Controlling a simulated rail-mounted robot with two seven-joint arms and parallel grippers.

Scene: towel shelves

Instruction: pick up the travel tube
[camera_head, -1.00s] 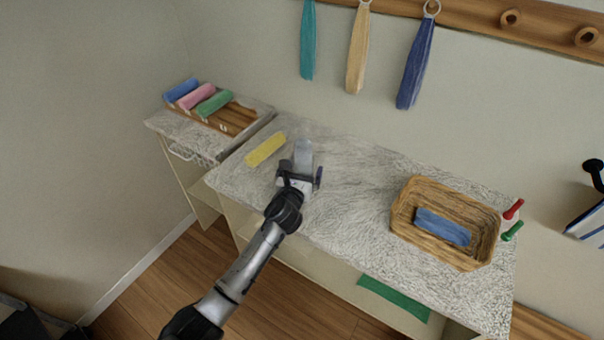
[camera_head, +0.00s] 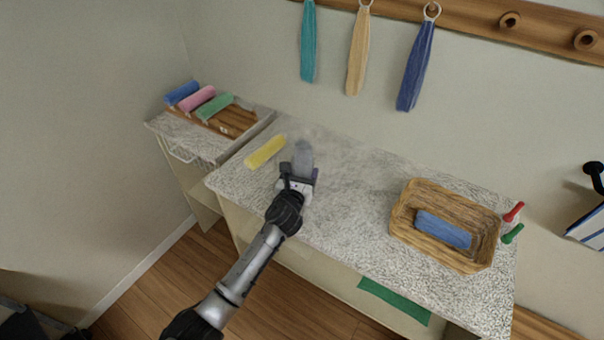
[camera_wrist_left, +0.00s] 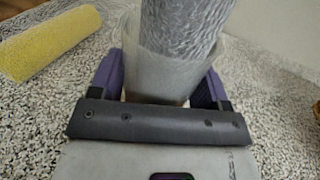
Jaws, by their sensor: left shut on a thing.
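The travel tube (camera_wrist_left: 150,75) is a clear, whitish cylinder between the purple fingers in the left wrist view. A grey rolled towel (camera_wrist_left: 183,25) sticks out of it. In the head view the grey roll and tube (camera_head: 303,158) show at the tip of my left arm, over the speckled counter. My left gripper (camera_head: 299,174) is shut on the tube, with one finger on each side. The tube's lower end is partly hidden behind the gripper body, and I cannot tell whether it touches the counter. My right gripper is not in view.
A yellow rolled towel (camera_head: 265,151) lies just left of the tube. A wicker basket (camera_head: 408,207) with a blue towel (camera_head: 443,229) stands at the right, beside red and green handled items (camera_head: 513,222). A tray (camera_head: 236,121) holds rolls at the left. The counter's middle is clear.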

